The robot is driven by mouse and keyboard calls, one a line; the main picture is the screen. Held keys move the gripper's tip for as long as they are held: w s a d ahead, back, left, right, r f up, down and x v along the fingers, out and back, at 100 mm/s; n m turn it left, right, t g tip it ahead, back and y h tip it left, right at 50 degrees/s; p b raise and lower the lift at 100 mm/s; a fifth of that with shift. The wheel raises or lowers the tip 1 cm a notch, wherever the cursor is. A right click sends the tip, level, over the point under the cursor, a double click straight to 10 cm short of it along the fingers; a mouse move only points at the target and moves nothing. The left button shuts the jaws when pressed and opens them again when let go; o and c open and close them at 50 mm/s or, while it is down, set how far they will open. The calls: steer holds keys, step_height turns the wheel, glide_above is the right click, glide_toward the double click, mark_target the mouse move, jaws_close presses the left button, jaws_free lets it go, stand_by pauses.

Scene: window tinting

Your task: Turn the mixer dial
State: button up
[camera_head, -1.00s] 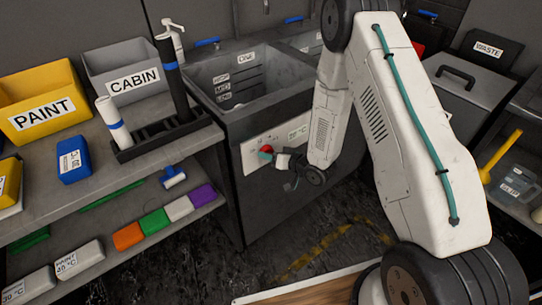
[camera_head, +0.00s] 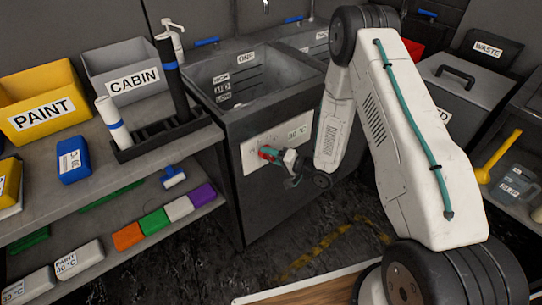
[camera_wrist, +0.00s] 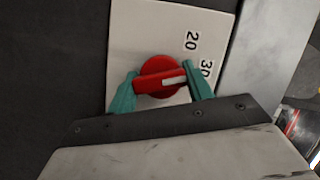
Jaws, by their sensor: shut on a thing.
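The red mixer dial (camera_wrist: 158,77) sits on a pale panel (camera_wrist: 170,35) printed with 20 and 30. My gripper (camera_wrist: 161,76) is shut on the dial, one teal finger on each side of it. The dial's white mark points right, towards the side of the 30. The far part of the dial stays clear of the fingers in the wrist view. In the head view the panel (camera_head: 250,158) is on the front of the sink unit, and the dial (camera_head: 264,153) shows small beside my gripper (camera_head: 272,154).
The sink basin (camera_head: 240,80) is above the panel, marked high, mid and low. A shelf with a yellow paint bin (camera_head: 38,90) and a grey cabin bin (camera_head: 120,65) stands to the left. Floor below the panel is clear.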

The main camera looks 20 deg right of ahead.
stand_by(0.3)
steer(key=o, duration=1)
steer(key=v, duration=0.7)
steer(key=shift+s+d, duration=0.3)
